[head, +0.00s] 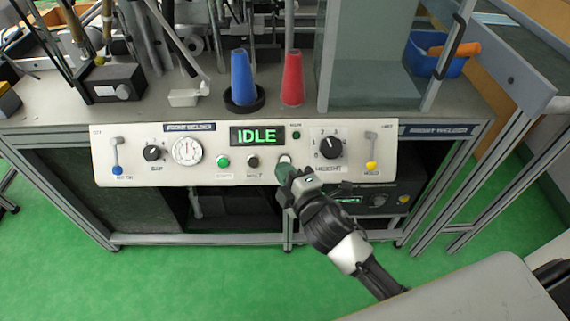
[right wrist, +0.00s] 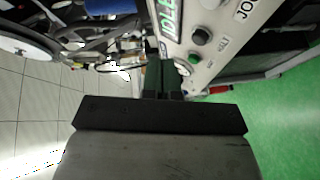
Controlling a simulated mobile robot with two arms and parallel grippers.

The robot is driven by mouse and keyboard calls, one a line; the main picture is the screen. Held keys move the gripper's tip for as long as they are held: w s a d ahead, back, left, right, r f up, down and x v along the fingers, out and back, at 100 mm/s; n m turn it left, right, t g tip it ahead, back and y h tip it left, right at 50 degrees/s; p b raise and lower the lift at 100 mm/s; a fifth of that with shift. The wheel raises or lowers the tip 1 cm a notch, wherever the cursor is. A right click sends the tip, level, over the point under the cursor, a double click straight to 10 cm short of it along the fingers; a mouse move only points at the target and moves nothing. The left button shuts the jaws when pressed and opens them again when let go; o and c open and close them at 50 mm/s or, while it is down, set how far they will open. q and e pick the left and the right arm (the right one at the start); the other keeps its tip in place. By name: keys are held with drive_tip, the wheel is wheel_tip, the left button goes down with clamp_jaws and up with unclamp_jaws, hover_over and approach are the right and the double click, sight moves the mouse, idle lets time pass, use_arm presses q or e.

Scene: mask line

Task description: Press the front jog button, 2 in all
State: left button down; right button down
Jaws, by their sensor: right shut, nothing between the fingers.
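The front panel (head: 205,145) is a white control strip with an "IDLE" display (head: 257,135). Three round buttons sit in a row below it: green (head: 223,161), black (head: 253,162) and white (head: 285,158). In the right wrist view a "JOG" label (right wrist: 246,9) stands beside the white button (right wrist: 211,3). My right gripper (head: 283,172) is shut and empty, its tips just below the white button in the head view. I cannot tell whether they touch it. The right wrist view shows the closed fingers (right wrist: 162,80). My left gripper is not in view.
A selector knob (head: 330,147) and a yellow-tipped lever (head: 371,164) lie right of my gripper. A dial gauge (head: 187,151) and a black knob (head: 153,153) lie left. Blue (head: 242,78) and red (head: 292,78) cones stand on the bench above. Green floor is free in front.

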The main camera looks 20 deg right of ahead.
drive_tip(key=w+d+f+b, duration=0.1)
drive_tip(key=w+f+b, duration=0.2)
drive_tip(key=w+f, duration=0.1)
drive_tip(key=shift+w+d, duration=0.2)
drive_tip(key=shift+w, duration=0.1)
drive_tip(key=shift+w+f, duration=0.1)
idle(1.9)
drive_tip(key=shift+w+d+f, duration=0.1)
drive_tip(key=shift+w+f, duration=0.1)
drive_tip(key=shift+w, duration=0.05)
idle(0.4)
